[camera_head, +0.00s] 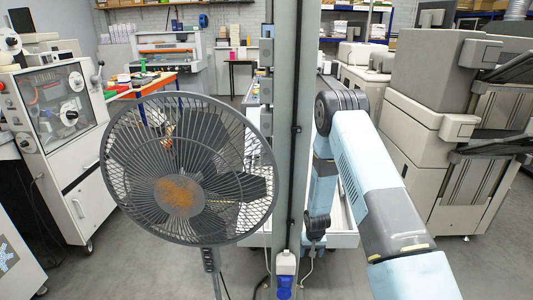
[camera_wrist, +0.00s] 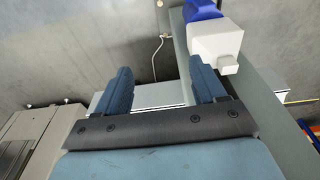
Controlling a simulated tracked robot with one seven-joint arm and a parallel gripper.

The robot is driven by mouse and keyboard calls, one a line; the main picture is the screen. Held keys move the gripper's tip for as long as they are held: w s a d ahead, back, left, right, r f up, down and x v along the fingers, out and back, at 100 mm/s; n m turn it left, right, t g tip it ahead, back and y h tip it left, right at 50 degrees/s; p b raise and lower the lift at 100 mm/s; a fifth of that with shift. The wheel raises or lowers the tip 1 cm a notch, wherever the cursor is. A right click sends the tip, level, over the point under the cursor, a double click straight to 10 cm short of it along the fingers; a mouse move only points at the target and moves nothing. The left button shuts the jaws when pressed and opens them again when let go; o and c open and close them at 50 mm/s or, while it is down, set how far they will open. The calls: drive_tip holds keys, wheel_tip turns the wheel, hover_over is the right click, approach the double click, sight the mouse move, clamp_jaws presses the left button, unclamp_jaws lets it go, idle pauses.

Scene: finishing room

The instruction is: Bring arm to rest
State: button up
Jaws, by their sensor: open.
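My gripper (camera_wrist: 163,82) is open in the wrist view, with its two dark blue fingers apart and nothing between them. In the camera_head view my light blue and grey arm (camera_head: 375,190) rises from the lower right to a dark elbow just right of the grey post (camera_head: 289,150). From there it bends down beside the post. The fingers cannot be made out clearly in that view. In the wrist view a white socket box (camera_wrist: 215,42) with a blue plug on the post is close by the right finger.
A caged fan (camera_head: 188,170) stands in front, left of the post. A white-topped cart or bench is partly hidden behind post and arm. A grey machine (camera_head: 440,130) is at right, a cabinet machine (camera_head: 70,130) at left. Open floor lies between arm and right machine.

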drive_tip(key=s+d+r+t, duration=0.1)
drive_tip(key=s+r, duration=0.1)
drive_tip(key=r, duration=1.7)
drive_tip(key=s+d+r+t, duration=0.1)
drive_tip(key=s+d+r, duration=0.1)
drive_tip(key=r, duration=1.8)
drive_tip(key=s+d+r+t, duration=0.1)
drive_tip(key=s+r, duration=1.1)
drive_tip(key=r, duration=0.2)
drive_tip(key=s+r, duration=0.3)
drive_tip(key=s, duration=0.6)
drive_tip(key=s+r+t, duration=0.1)
drive_tip(key=s+r, duration=0.2)
drive_tip(key=s, duration=0.6)
drive_tip(key=shift+d+r, duration=0.4)
drive_tip(key=shift+a, duration=0.1)
